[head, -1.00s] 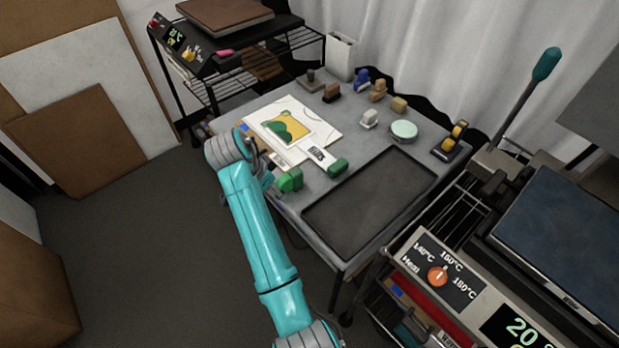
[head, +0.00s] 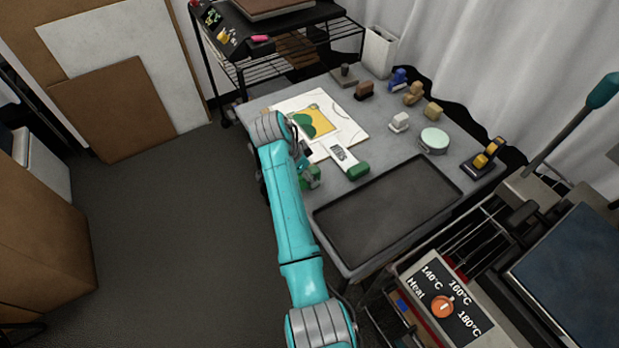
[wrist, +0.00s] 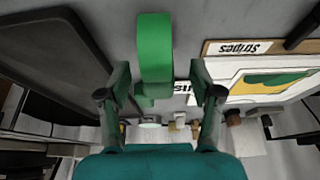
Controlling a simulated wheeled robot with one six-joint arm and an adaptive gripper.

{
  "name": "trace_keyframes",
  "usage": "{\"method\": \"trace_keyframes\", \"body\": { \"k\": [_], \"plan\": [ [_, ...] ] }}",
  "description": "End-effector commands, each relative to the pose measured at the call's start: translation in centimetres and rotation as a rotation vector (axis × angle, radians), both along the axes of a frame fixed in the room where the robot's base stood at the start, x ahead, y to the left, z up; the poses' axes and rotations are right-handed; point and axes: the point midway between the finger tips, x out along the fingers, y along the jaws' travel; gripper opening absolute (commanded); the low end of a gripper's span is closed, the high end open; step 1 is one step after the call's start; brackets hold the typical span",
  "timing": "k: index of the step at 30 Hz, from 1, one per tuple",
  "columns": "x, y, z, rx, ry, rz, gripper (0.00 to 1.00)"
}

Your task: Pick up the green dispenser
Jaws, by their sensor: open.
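The green dispenser (head: 312,176) stands on the grey table's near left edge, partly hidden behind my arm in the head view. In the wrist view the green dispenser (wrist: 154,48) is tall and close, at the upper middle, beyond and between my fingertips. My gripper (wrist: 158,84) is open, with one finger on each side of the dispenser's line. I cannot tell whether either finger touches it. In the head view my arm hides most of the gripper.
A dark tray (head: 388,208) lies right of the dispenser. A second green block (head: 357,170) sits by a white label card (head: 342,156). A printed sheet (head: 335,118) lies behind. Several small stamps and a round pale tin (head: 434,139) stand farther back. A heat press (head: 442,305) is at the right.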

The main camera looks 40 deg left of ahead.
Motion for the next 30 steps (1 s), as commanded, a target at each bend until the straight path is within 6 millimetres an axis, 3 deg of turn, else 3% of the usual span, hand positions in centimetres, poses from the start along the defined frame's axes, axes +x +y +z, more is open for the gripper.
{"method": "trace_keyframes", "body": {
  "k": [7, 17, 20, 25, 30],
  "plan": [
    [1.1, -0.8, -3.2, -0.002, 0.001, -0.002, 0.65],
    [1.4, -0.9, -3.9, 0.0, 0.0, -0.001, 0.65],
    [1.4, -0.9, -3.9, 0.0, 0.0, -0.001, 0.45],
    [1.4, -0.9, -3.9, -0.001, 0.0, 0.0, 0.02],
    [1.4, -0.9, -3.9, 0.0, 0.0, -0.001, 0.0]
  ]
}}
